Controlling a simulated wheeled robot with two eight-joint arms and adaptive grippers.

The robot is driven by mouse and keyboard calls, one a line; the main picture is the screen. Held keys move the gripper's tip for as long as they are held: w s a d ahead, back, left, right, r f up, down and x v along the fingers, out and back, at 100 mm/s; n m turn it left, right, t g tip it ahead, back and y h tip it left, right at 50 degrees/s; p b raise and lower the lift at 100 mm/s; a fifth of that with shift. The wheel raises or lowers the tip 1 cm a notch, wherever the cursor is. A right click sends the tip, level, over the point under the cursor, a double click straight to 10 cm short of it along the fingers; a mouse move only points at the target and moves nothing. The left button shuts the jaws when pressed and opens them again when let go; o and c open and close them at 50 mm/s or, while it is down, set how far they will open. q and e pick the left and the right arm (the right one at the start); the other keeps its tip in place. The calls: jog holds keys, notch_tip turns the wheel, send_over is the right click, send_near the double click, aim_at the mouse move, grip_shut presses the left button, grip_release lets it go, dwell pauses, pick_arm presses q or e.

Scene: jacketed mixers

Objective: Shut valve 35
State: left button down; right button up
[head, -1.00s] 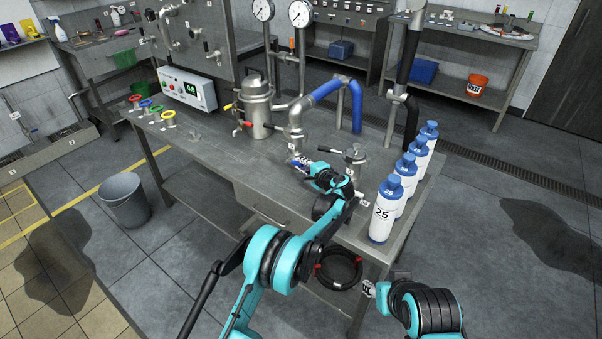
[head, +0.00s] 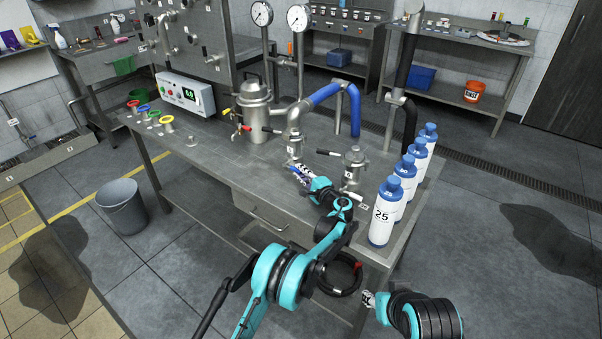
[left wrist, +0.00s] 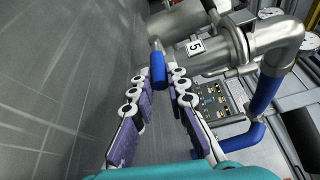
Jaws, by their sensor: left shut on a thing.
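A steel valve (head: 294,149) stands at the lower end of the bent pipe on the bench, below a blue pipe sleeve. In the left wrist view its label (left wrist: 196,47) shows a 5; any other digit cannot be read. A blue handle (left wrist: 158,72) sticks out from the valve, between the fingers. My left gripper (head: 297,172) is shut on this handle, just in front of the valve. Its purple-padded fingers also show in the left wrist view (left wrist: 159,84). My right gripper (head: 368,299) is low, before the bench front and apart from the valve; its jaw state is unclear.
A steel filter pot (head: 353,168) with a black lever stands right of the valve. Several white bottles with blue caps (head: 382,217) line the bench's right edge. A jacketed vessel (head: 254,115) stands behind to the left. Bare bench top (head: 225,158) lies left of the gripper.

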pick_arm(q)
jog(key=c, duration=1.5)
grip_release()
jog(key=v, duration=0.7)
jog(key=shift+s+d, duration=0.1)
jog(key=shift+s, duration=0.15)
